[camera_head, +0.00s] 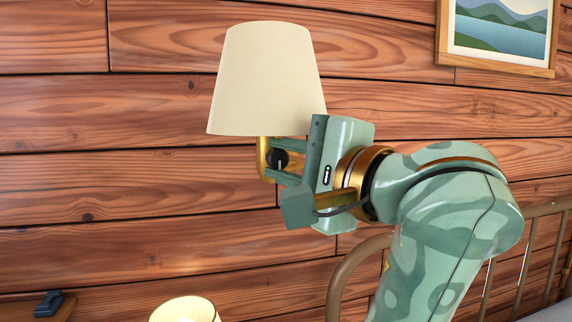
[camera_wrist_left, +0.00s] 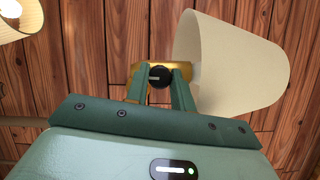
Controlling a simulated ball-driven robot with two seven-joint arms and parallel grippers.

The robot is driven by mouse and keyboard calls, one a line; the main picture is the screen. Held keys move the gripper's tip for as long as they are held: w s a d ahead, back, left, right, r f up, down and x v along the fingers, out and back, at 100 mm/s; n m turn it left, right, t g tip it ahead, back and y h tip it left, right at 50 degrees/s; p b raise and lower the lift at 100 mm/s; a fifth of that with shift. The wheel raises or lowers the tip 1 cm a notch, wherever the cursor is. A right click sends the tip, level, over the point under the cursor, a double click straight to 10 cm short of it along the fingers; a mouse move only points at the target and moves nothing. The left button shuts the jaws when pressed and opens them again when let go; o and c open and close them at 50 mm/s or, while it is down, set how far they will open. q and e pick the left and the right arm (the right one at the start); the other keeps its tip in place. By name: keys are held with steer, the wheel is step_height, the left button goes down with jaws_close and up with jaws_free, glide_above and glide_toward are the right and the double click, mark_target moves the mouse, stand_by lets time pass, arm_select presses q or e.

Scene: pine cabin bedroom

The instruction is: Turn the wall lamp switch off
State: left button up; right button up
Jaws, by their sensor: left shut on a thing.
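The wall lamp has a cream cone shade (camera_head: 266,80) and a brass bracket (camera_head: 262,158) on the plank wall. Its shade shows no bright glow; it also appears in the wrist view (camera_wrist_left: 232,62). A round black switch knob (camera_wrist_left: 158,76) with a pale bar across its face sits at the bracket, just below the shade. My left gripper (camera_head: 280,163) reaches in below the shade, with its two green fingers shut on the knob from either side. The fingers hide part of the knob's sides. My right gripper is not in view.
A second lamp with a glowing shade (camera_head: 185,309) stands at the bottom. A small dark blue object (camera_head: 48,303) lies on a wooden surface at lower left. A brown metal bed frame (camera_head: 345,270) is at lower right. A framed landscape picture (camera_head: 500,32) hangs upper right.

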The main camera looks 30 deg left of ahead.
arm_select(q)
steer(key=shift+f, duration=0.1)
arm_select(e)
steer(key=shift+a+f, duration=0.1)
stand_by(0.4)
arm_select(q)
steer(key=o, duration=1)
